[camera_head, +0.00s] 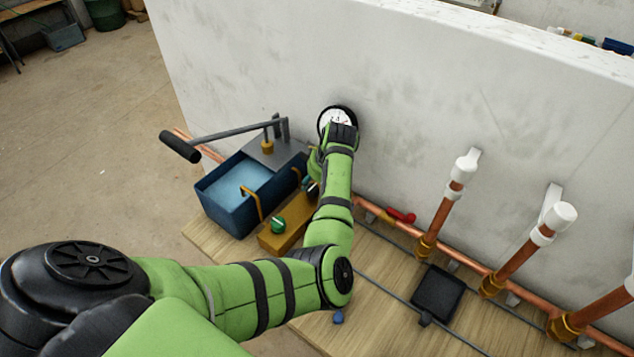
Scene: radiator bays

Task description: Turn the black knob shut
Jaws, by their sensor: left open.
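A brass-coloured block (286,236) sits on the wooden bench beside the blue tank. A green knob (278,225) is on its near end. My left arm comes in from the left and reaches over the bench to the wall. Its wrist bends down in front of the gauge, and my left gripper (311,186) is over the far end of the block, open. Its fingers are small and mostly hidden by my arm. I cannot make out the black knob clearly; a dark patch at the fingers may be part of it. My right gripper is not in view.
A blue tank (228,209) with a long-handled lever (228,131) stands left of the block. A round gauge (336,117) is on the white wall behind my wrist. Copper pipes (437,222) with white caps, a red handle (402,215) and a black pad (438,293) are at right.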

